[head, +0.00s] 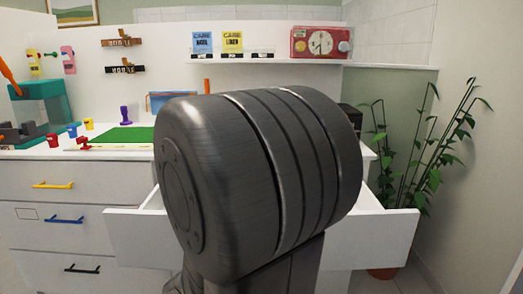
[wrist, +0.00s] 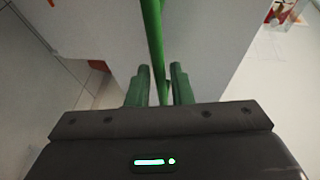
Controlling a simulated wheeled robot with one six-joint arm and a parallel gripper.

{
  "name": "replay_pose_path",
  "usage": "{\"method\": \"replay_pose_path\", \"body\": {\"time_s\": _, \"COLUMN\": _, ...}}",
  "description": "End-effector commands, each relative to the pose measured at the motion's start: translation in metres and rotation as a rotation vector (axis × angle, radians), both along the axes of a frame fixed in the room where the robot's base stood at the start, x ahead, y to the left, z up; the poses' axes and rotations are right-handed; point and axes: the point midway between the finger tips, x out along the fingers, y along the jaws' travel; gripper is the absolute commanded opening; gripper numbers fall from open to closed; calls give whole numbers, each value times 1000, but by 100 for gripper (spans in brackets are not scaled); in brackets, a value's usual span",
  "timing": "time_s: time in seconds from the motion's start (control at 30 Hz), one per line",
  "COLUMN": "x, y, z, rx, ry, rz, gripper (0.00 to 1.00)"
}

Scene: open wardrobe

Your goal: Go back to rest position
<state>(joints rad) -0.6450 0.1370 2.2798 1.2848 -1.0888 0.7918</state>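My gripper (wrist: 160,72) shows in the wrist view with two green fingers set apart. A thin green bar, which looks like a drawer handle (wrist: 154,35), runs from the top edge down between the fingers. A gap seems to show on each side of it, so the fingers look open around it, not closed on it. Behind it is a pale grey-white front (wrist: 205,40). In the head view a white drawer (head: 130,235) stands pulled out. My large dark arm joint covers its middle, and hides my gripper and the handle there.
A counter to the left holds a green mat (head: 120,138), a purple stamp-like piece (head: 125,115) and small coloured pieces. Closed drawers have yellow (head: 53,185), blue and black handles. A red clock-like box (head: 318,43) sits on the back shelf. A potted plant (head: 440,150) stands right.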

Motion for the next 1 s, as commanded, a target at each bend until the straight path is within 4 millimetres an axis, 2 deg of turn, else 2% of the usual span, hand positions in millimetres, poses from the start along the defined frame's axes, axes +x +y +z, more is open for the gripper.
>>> {"method": "replay_pose_path", "body": {"time_s": 0.33, "x": 17, "y": -7, "z": -3, "rx": -2, "ry": 1, "rz": -1, "gripper": 20}}
{"method": "replay_pose_path", "body": {"time_s": 0.73, "x": 18, "y": -6, "z": -5, "rx": -2, "ry": 2, "rz": 2, "gripper": 20}}
{"method": "replay_pose_path", "body": {"time_s": 0.87, "x": 17, "y": -5, "z": -14, "rx": -9, "ry": 17, "rz": 17, "gripper": 20}}
{"method": "replay_pose_path", "body": {"time_s": 1.0, "x": 15, "y": -3, "z": -32, "rx": -26, "ry": 51, "rz": 51, "gripper": 20}}
